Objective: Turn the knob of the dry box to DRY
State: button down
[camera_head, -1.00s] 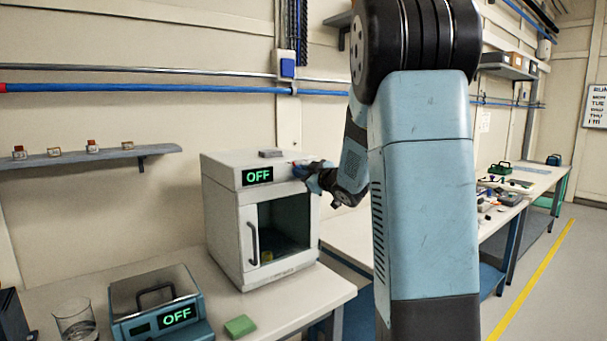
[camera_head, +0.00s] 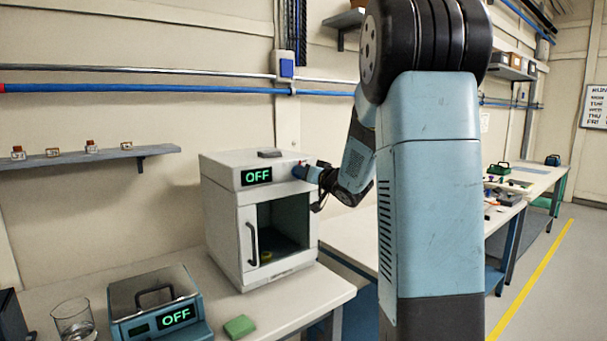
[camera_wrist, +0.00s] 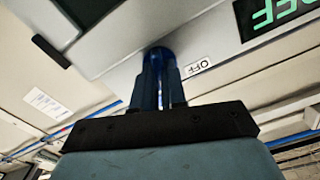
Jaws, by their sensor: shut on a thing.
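The dry box (camera_head: 221,222) is a white cabinet on the left bench, with a dark window and a handle on its front. Its green display (camera_head: 257,176) reads OFF; part of that display (camera_wrist: 268,14) shows upside down in the wrist view. My gripper (camera_head: 302,171) is at the upper right of the box's front panel. In the wrist view my gripper (camera_wrist: 160,72) has its fingers close together against the panel, shut on the knob, which the fingers mostly hide. A small OFF label (camera_wrist: 196,67) is beside the fingertips.
A blue instrument (camera_head: 160,307) with its own OFF display stands at the front left, beside a glass beaker (camera_head: 75,320). A green block (camera_head: 240,326) lies before the dry box. A wall shelf (camera_head: 90,156) holds small jars. Another bench runs along the right.

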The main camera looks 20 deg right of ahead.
jog(key=m, duration=0.4)
jog(key=shift+d+f+m, duration=0.1)
jog(key=shift+f+m, duration=0.1)
jog(key=shift+m, duration=0.1)
dwell(0.5)
jog(key=c, duration=1.2)
grip_release()
jog(key=shift+r, duration=0.1)
jog(key=v, duration=1.3)
jog(key=shift+s+d, duration=0.15)
jog(key=shift+s, duration=0.2)
